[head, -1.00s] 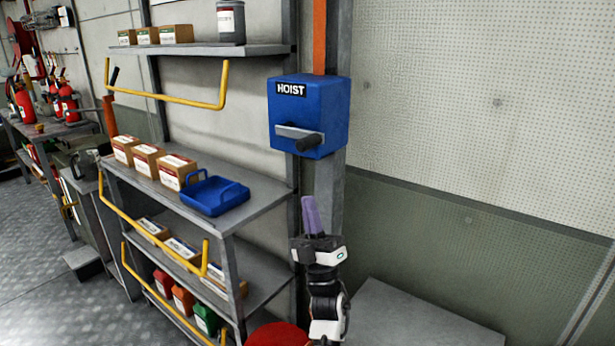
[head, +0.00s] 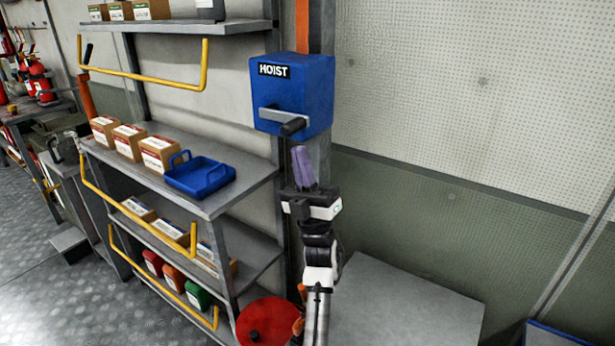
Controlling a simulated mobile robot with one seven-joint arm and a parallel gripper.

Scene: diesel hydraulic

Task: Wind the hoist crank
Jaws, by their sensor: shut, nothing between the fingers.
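The blue hoist box (head: 315,90) is fixed on a grey post and bears a "HOIST" label. Its grey crank arm (head: 280,115) lies across the front and ends at the right in a dark handle (head: 293,127) that sticks out towards me. My gripper (head: 302,152) points up just below the crank handle, with its purple fingers together and nothing between them. A small gap shows between the fingertips and the handle in the picture; I cannot tell the depth between them.
Left of the post stands a grey shelf rack (head: 240,185) with boxes and a blue tray (head: 200,178). Yellow rails (head: 140,215) run along its front. A red round object (head: 265,322) sits low beside my arm. The wall to the right is clear.

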